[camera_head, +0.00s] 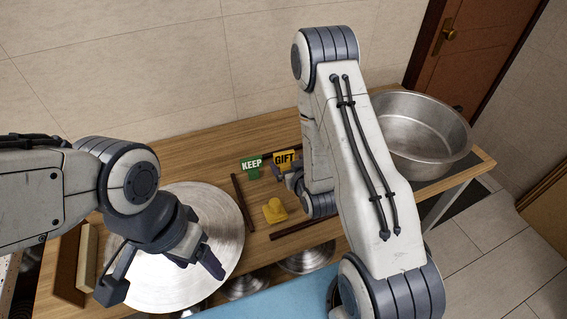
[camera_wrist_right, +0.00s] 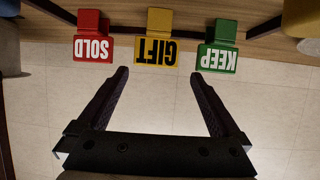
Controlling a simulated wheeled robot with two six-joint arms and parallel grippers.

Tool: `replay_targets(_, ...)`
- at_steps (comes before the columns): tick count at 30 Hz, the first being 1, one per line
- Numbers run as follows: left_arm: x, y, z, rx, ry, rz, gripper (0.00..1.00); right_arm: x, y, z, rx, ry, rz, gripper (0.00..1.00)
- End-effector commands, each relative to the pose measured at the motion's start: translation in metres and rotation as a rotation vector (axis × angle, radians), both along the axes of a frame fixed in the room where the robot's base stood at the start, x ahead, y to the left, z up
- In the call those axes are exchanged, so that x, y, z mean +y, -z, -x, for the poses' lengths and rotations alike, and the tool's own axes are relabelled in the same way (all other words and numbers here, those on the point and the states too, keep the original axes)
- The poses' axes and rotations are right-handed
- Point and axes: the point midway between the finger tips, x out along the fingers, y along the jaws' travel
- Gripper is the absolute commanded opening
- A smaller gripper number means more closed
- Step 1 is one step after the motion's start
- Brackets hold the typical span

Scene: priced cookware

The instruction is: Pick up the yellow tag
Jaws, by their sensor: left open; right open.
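The yellow tag, marked GIFT (camera_head: 285,158), stands on the wooden table in the head view. In the right wrist view the yellow tag (camera_wrist_right: 157,45) appears upside down, between a red SOLD tag (camera_wrist_right: 93,46) and a green KEEP tag (camera_wrist_right: 218,58). My right gripper (camera_wrist_right: 158,75) is open and empty, its two fingers pointing toward the tags, with the yellow tag centred beyond the gap. In the head view my right arm hides most of that gripper and the red tag. My left gripper (camera_head: 165,272) is open above a large round metal lid.
The metal lid (camera_head: 215,215) lies at the table's left. A steel pot (camera_head: 425,130) stands at the right. A yellow object (camera_head: 275,210) and dark brown strips (camera_head: 243,200) lie near the tags. The green KEEP tag (camera_head: 251,165) is close beside the yellow tag.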

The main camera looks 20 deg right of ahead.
Motion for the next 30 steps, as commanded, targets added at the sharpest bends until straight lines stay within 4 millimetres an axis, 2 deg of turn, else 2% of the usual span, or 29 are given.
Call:
replay_targets(2,0.0,0.001,0.0,0.0,0.0,0.0,0.71,-0.006,0.004,0.001,-0.022,0.015,-0.001,1.0)
replay_targets(6,0.0,-0.004,0.0,0.0,0.0,0.0,0.71,-0.01,0.007,-0.014,-0.041,0.02,0.0,1.0)
replay_targets(12,0.0,-0.01,0.0,0.0,0.0,0.0,0.71,-0.011,0.018,-0.04,-0.04,0.019,0.001,1.0)
replay_targets(18,0.0,-0.014,0.0,0.0,0.0,0.0,0.71,-0.011,0.023,-0.052,-0.038,0.019,0.0,1.0)
replay_targets(24,0.0,-0.027,0.0,0.0,0.0,0.0,0.71,-0.01,0.033,-0.076,-0.038,0.019,0.0,1.0)
replay_targets(30,0.0,-0.029,0.0,0.0,0.0,0.0,0.71,-0.011,0.042,-0.093,-0.038,0.02,0.0,1.0)
